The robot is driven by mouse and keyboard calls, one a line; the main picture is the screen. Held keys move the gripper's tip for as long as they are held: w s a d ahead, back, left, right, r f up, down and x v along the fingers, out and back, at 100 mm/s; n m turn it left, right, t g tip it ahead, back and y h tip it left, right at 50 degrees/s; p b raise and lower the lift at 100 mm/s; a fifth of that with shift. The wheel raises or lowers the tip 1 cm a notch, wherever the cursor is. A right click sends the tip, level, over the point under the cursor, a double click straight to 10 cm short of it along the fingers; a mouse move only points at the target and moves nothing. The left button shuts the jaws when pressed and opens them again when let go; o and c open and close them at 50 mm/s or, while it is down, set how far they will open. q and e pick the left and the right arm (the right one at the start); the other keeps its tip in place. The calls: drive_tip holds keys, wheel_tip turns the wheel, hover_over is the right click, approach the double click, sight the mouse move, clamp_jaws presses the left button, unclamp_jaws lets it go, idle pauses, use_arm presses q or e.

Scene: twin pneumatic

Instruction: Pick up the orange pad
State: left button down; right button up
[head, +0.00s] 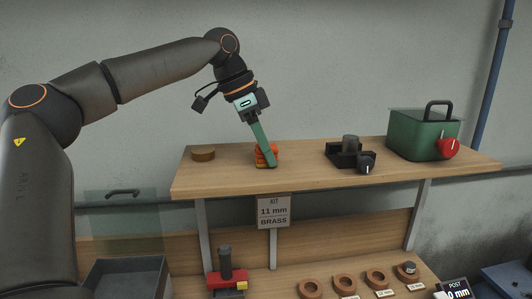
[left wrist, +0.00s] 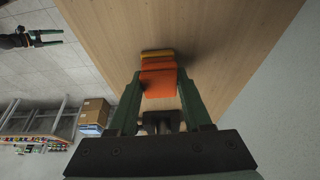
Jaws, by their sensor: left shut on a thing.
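The orange pad (left wrist: 158,82) is between the fingers of my left gripper (left wrist: 160,100) in the left wrist view. In the head view my left gripper (head: 267,158) reaches down to the upper wooden shelf (head: 330,176) and is shut on the orange pad (head: 260,158), partly hidden by a green finger. A thin yellow-orange edge (left wrist: 157,53) shows just beyond the pad in the left wrist view; I cannot tell whether it is a separate piece. The pad is at or just above the shelf top. My right gripper is not in the head view.
On the shelf, a round brown piece (head: 203,153) sits left of the pad. A black fixture (head: 345,156) and a green box (head: 415,138) with a red knob stand to the right. Below are several brown rings (head: 312,288) and a "KIT 11 mm BRASS" sign (head: 273,211).

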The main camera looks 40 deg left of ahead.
use_arm(q)
drive_tip(key=shift+r, duration=0.15)
drive_tip(key=shift+r, duration=0.2)
wheel_tip(320, 180, up, 2)
drive_tip(key=shift+r, duration=0.15)
drive_tip(key=s+d+r, duration=0.8)
drive_tip(key=d+r, duration=0.2)
drive_tip(key=d, duration=0.1)
drive_tip(key=shift+s+b, duration=0.25)
drive_tip(key=shift+b, duration=0.1)
drive_tip(key=shift+d, duration=0.1)
